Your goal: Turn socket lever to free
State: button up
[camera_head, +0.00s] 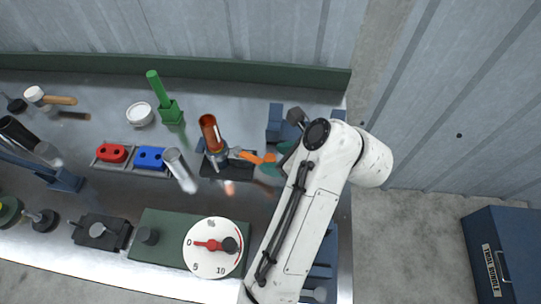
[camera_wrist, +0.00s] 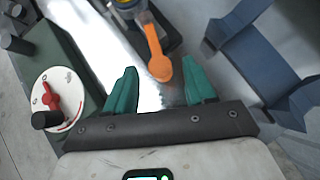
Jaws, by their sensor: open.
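The orange socket lever (camera_head: 256,157) sticks out to the right from a small socket (camera_head: 218,154) that holds an upright copper-coloured tube (camera_head: 210,132). In the wrist view the lever (camera_wrist: 157,58) points down toward my gripper (camera_wrist: 160,80), its rounded end between the two teal fingers or just ahead of them. My gripper is open, with a wide gap and nothing held. In the head view my gripper (camera_head: 278,163) is just right of the lever, partly hidden by my arm. I cannot tell whether a finger touches the lever.
A green box with a white dial (camera_head: 212,247) stands at the front. Blue brackets (camera_head: 275,122) stand right of the socket, close to my arm. A slanted grey tube (camera_head: 180,170), a blue block (camera_head: 149,157) and a red block (camera_head: 112,153) are to the left.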

aim_at(272, 159)
jog(key=shift+x, duration=1.5)
grip_shut()
